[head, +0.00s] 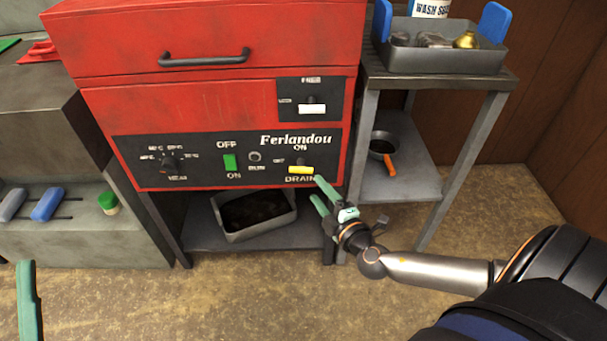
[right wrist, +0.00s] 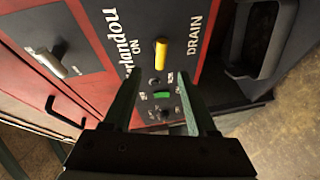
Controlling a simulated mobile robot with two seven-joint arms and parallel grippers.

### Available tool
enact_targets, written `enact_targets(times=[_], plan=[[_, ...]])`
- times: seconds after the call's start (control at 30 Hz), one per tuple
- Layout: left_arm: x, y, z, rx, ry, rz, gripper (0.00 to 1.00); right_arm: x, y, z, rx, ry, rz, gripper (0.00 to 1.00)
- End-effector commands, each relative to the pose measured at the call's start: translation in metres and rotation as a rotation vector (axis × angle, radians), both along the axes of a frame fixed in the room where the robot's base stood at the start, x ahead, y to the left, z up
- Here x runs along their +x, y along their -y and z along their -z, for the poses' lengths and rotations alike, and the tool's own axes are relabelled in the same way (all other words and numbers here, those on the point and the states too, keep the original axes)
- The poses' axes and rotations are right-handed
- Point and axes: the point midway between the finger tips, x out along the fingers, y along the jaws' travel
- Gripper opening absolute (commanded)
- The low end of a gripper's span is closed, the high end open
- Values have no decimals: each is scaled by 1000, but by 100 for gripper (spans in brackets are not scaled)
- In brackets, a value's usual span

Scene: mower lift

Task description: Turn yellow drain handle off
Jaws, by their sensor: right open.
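The yellow drain handle (head: 300,170) is on the black lower panel of the red machine, just above the DRAIN label, with ON printed above it. Its bar lies level in the head view. In the right wrist view the yellow handle (right wrist: 161,56) stands upright just beyond the fingertips. My right gripper (head: 318,190) is open and empty, just right of and below the handle. Its two fingers also show in the right wrist view (right wrist: 162,78), apart from the handle. One green finger of my left gripper (head: 28,300) shows at the lower left edge; its opening is hidden.
A green OFF/ON switch (head: 230,163) and a black heat knob (head: 169,163) share the panel. A white handle (head: 312,105) sits above. A grey tray (head: 257,230) stands below. A metal side table (head: 440,84) is right of the machine.

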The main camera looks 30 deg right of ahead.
Motion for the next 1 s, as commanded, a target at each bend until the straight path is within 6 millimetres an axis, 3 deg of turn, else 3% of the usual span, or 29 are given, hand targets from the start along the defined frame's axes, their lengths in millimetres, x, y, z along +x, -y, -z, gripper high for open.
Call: enact_targets(times=[0.23, 0.5, 0.97, 1.0], plan=[[-15, 2, -12, 1, 86, 20, 36, 45, 6, 5, -1, 4, 3, 58], [-14, 2, -6, -5, 77, 24, 36, 79, 10, 10, 1, 1, 1, 58], [-13, 3, -4, -6, 71, 27, 36, 88, 11, 11, 0, -1, 1, 58], [-13, 3, -4, -5, 70, 28, 36, 88, 11, 11, 0, -1, 1, 54]])
